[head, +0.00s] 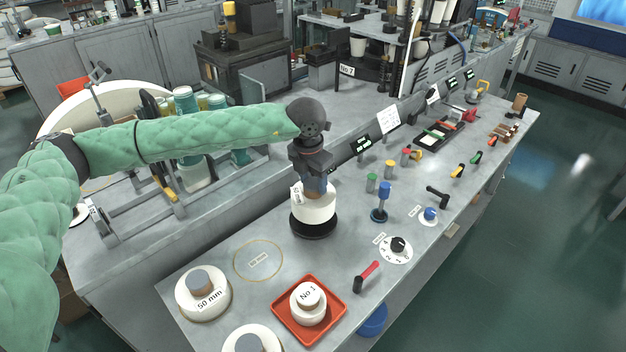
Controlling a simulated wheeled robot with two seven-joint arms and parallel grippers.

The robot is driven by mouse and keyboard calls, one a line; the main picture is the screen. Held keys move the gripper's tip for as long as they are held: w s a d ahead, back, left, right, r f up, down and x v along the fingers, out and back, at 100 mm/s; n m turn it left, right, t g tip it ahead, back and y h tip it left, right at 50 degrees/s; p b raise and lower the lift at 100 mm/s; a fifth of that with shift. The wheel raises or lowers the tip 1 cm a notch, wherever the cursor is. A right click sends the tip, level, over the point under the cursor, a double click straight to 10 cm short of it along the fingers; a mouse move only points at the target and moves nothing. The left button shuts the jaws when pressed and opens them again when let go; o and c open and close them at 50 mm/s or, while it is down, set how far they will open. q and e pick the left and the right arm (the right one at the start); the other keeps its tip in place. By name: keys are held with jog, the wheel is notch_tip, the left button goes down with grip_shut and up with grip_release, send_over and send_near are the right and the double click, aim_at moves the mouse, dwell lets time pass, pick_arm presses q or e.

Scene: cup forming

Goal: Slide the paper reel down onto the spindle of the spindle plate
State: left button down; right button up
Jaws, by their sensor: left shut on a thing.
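Only the plate's front rim shows. The spindle is hidden by the reel and my gripper. My left gripper (314,190) points straight down and is shut at the top middle of the reel. I cannot tell whether the reel's underside rests on the plate or is slightly above it. My right gripper is not in view.
A white reel marked 50 mm (190,305), another white reel (238,334) and a red tray (275,314) with white reels stand in front. A thin ring outline (258,280) marks bare bench. A blue-topped post (379,214) and a dial (397,259) are to the right.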

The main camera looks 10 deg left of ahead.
pick_arm(q)
jog(key=shift+f+b, duration=2.05)
jog(key=shift+f, duration=0.05)
dwell(0.9)
jog(key=shift+c, duration=0.6)
grip_release()
jog(key=shift+r, duration=0.15)
jog(key=shift+r+p, duration=0.5)
jog(key=shift+r, duration=3.4)
